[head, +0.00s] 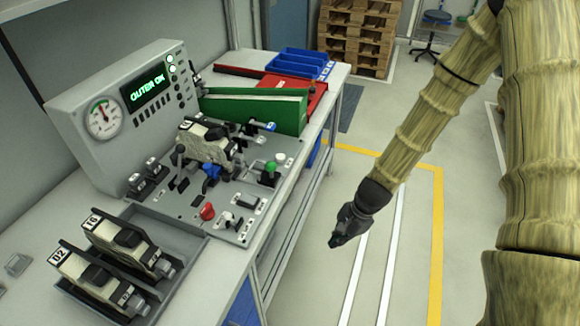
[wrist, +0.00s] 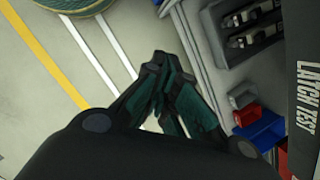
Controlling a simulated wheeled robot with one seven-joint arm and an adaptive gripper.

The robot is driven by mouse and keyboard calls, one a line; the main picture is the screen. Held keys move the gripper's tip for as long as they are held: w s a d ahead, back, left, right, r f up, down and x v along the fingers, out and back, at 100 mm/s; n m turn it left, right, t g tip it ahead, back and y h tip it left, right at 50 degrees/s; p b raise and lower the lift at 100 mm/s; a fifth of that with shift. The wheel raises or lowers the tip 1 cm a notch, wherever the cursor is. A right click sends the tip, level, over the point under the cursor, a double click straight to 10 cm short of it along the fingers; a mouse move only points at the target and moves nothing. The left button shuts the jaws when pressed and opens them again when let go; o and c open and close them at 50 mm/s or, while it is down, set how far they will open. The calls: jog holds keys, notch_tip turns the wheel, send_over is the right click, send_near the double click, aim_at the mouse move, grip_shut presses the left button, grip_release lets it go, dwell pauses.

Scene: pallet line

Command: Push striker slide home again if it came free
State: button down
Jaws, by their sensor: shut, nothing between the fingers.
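A latch (head: 208,143) sits upright in the fixture on the grey test panel (head: 185,205). A blue part (head: 211,171) is at its front foot. I cannot tell which part is the striker slide, or whether it is home or free. The console (head: 120,125) behind shows a gauge and a lit display (head: 149,91) reading "OUTER OK". My gripper (head: 336,240) hangs over the aisle, right of the bench and apart from the panel. In the wrist view my gripper (wrist: 157,62) is shut and empty.
A tray (head: 183,240) with two latches stands at the bench's front left; it also shows in the wrist view (wrist: 222,55). A red knob (head: 207,211), a green button (head: 270,168) and levers stand up from the panel. Green (head: 250,107) and blue (head: 300,62) bins lie behind. The aisle floor is clear.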

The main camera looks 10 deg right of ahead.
jog(key=w+r+m+t+y, duration=0.1)
jog(key=w+r+m+y, duration=0.1)
jog(key=w+r, duration=0.4)
jog(key=w+r+m+t+y+p, duration=0.1)
jog(key=w+r+m, duration=0.4)
jog(key=r, duration=0.9)
jog(key=w+t+y, duration=0.1)
jog(key=w+y, duration=0.1)
jog(key=shift+w+y, duration=0.3)
jog(key=w+a+f+p, duration=0.3)
jog(key=w+a+f, duration=0.1)
jog(key=a, duration=0.6)
jog(key=shift+w+a+f, duration=0.2)
jog(key=shift+a+f, duration=0.1)
jog(key=shift+f, duration=0.6)
